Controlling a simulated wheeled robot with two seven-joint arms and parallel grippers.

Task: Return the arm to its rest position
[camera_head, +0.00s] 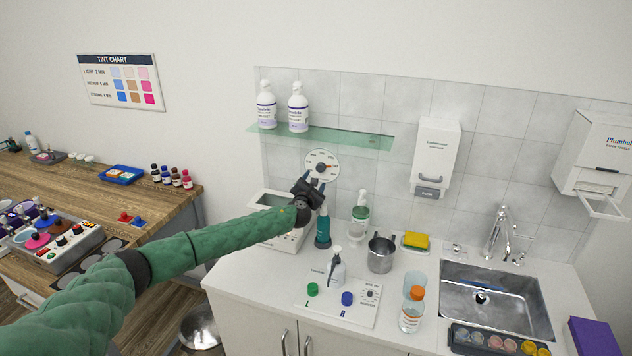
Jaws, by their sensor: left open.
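My left arm, in a green sleeve (210,238), reaches from the lower left across to the white counter. My left gripper (317,184) is at its end, dark and small in the view. It is open, with nothing seen between its fingers. It appears just below the round dial (322,165) on the tiled wall and above a teal bottle (322,232). I cannot tell whether it touches either one. The arm hides part of the white device (268,203) behind it. My right gripper is not in view.
The counter (260,289) holds a panel with green and blue knobs (338,302), a metal jug (380,253), an orange-capped bottle (411,310) and a sink (495,315). A glass shelf (345,137) with two bottles is above. A wooden bench (60,185) stands left.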

